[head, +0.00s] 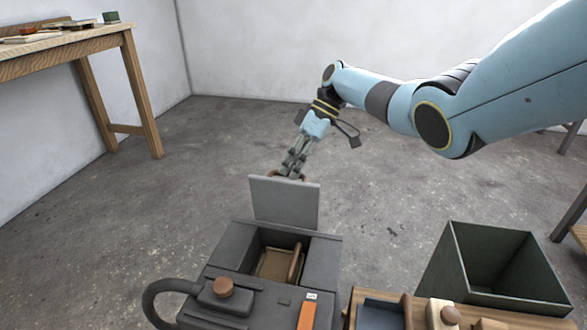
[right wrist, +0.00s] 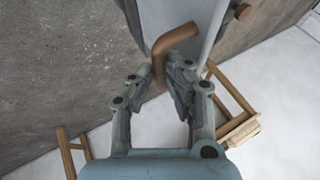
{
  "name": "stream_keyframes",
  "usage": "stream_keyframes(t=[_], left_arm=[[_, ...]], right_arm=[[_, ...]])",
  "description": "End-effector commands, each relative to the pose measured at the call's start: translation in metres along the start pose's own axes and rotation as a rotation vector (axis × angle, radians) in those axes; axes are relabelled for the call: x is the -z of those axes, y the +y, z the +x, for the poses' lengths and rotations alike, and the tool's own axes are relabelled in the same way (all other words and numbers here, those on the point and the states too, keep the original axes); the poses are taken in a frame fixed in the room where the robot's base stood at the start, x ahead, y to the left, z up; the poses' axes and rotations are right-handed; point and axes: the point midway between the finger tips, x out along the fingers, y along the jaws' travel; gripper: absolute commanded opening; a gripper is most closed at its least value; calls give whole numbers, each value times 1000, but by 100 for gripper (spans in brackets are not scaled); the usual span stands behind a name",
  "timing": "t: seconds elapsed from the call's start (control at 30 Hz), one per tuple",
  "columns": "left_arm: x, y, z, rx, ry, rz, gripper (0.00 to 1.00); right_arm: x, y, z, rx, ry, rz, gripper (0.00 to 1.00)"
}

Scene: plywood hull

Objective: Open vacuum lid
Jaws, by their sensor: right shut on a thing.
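The vacuum (head: 262,290) is a dark grey box with a hose at its left and a brown knob on top. Its grey lid (head: 284,203) stands raised, nearly upright, at the far side of the opening. Inside the opening a tan box-like part and a brown curved piece (head: 295,262) show. My right gripper (head: 291,170) is behind the lid's upper edge, its fingertips partly hidden by it. In the right wrist view it is shut on a brown bent handle (right wrist: 177,38) beside the lid's grey panel (right wrist: 217,27). My left gripper is not in view.
A dark open bin (head: 450,270) stands right of the vacuum. A wooden tray (head: 410,308) with small items lies at the front between them. A wooden table (head: 70,45) with books stands at the left. The concrete floor behind the vacuum is clear.

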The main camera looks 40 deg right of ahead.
Motion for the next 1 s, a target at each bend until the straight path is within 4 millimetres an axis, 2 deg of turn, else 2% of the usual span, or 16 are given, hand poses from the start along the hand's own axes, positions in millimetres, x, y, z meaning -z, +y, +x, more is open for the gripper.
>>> stream_keyframes(t=[0.03,0.23,0.27,0.4,0.67,0.77,0.87,1.0], left_arm=[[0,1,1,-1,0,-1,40],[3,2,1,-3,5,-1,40],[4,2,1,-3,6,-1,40],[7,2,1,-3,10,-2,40],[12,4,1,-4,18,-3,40],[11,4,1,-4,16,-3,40],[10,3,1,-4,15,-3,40],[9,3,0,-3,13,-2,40]], right_arm=[[-8,-1,10,11,-15,11,0],[-8,-1,11,12,-15,11,0],[-8,-1,11,12,-15,11,17],[-6,-1,9,10,-11,9,36],[-4,-1,4,7,-7,6,36],[-4,0,-3,4,-6,6,36],[-3,0,-18,4,-5,5,36],[-4,0,-50,3,-6,5,36]])
